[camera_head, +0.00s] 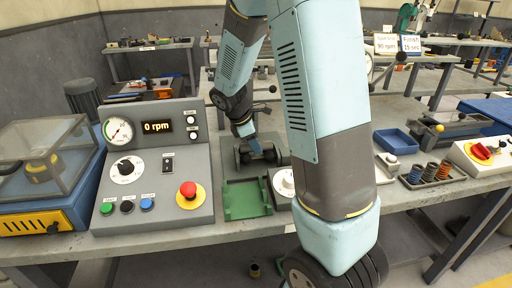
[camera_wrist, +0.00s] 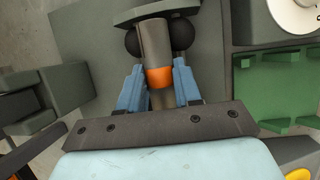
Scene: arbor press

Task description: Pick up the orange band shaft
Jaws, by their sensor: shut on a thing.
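The orange band shaft (camera_wrist: 155,45) is a grey-brown cylinder with an orange band, seen in the wrist view between the two blue fingers of my gripper (camera_wrist: 159,88). The fingers are shut on it around the orange band. Its far end reaches toward two dark round parts under a grey-green bar. In the head view my gripper (camera_head: 256,150) is low over the bench, beyond the green tray, and my arm covers much of the middle. The shaft is too small to make out there. I cannot tell whether it still touches what lies beneath it.
A green tray (camera_head: 233,205) lies just in front of my gripper, with a white dial (camera_head: 284,182) to its right. A control panel (camera_head: 155,165) with a red button stands to the left.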

